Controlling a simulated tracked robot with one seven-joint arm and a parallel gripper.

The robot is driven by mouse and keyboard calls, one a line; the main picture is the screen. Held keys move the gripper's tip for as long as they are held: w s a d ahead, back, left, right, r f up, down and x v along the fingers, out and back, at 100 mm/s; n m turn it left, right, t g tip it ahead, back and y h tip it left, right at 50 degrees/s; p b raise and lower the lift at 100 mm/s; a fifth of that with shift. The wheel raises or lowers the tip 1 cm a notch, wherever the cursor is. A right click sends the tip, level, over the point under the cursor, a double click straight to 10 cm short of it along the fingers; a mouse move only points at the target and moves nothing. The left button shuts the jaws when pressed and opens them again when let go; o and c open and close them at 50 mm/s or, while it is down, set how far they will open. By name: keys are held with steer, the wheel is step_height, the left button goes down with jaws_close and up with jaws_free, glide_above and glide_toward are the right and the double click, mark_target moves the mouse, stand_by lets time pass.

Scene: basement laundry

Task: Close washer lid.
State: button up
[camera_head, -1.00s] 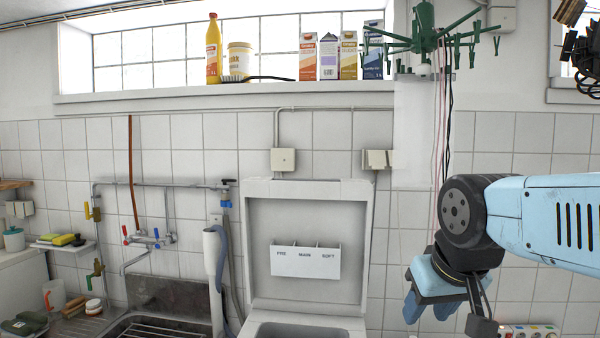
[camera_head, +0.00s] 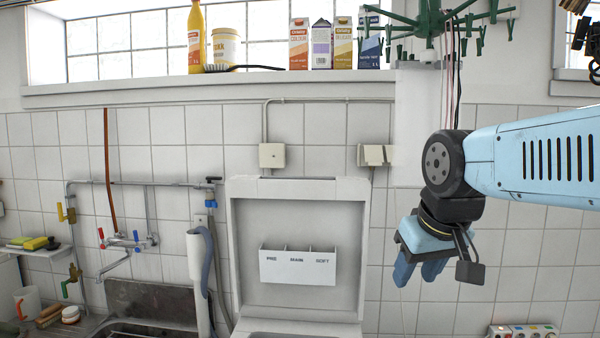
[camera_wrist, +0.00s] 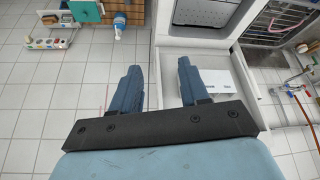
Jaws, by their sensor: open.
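The washer lid (camera_head: 298,228) stands upright and open against the tiled wall, its pale inner face towards me. A white dispenser marked PRE, MAIN and SOFT (camera_head: 297,267) is fixed on it. Only the back strip of the washer (camera_head: 296,328) shows, at the bottom edge. My gripper (camera_head: 416,280) is right of the lid in the picture, pointing down, empty and apart from it. In the wrist view my gripper (camera_wrist: 157,72) is open, with its two blue fingers spread. A white box-like shape beside the right finger looks like the dispenser, partly hidden.
A sink (camera_head: 145,328) with taps (camera_head: 130,240) and a grey hose (camera_head: 212,270) lie left of the washer. A green drying hanger (camera_head: 432,22) hangs above my arm. A power strip (camera_head: 525,332) is low right.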

steer(key=w+a+r+n+g, duration=0.1)
steer(key=w+a+r+n, duration=0.2)
steer(key=w+r, duration=0.55)
steer(key=w+a+r+n+g, duration=0.1)
steer(key=w+a+r+n, duration=0.25)
steer(key=w+r, duration=0.5)
steer(key=w+a+r+n+g, duration=0.15)
steer(key=w+r+n, duration=0.25)
steer(key=w+r, duration=0.5)
steer(key=w+a+f+n+g, duration=0.15)
steer(key=w+a+n, duration=0.25)
steer(key=w+a, duration=0.5)
steer(key=d+f, duration=0.1)
steer(key=f, duration=0.3)
steer(key=w+f, duration=0.1)
steer(key=f, duration=0.4)
steer(key=w+d+f, duration=0.1)
steer(key=f, duration=0.3)
steer(key=shift+w+d+f, duration=0.2)
steer(key=shift+d+f, duration=0.1)
steer(key=shift+c, duration=0.4)
jaws_close()
steer(key=shift+a, duration=0.1)
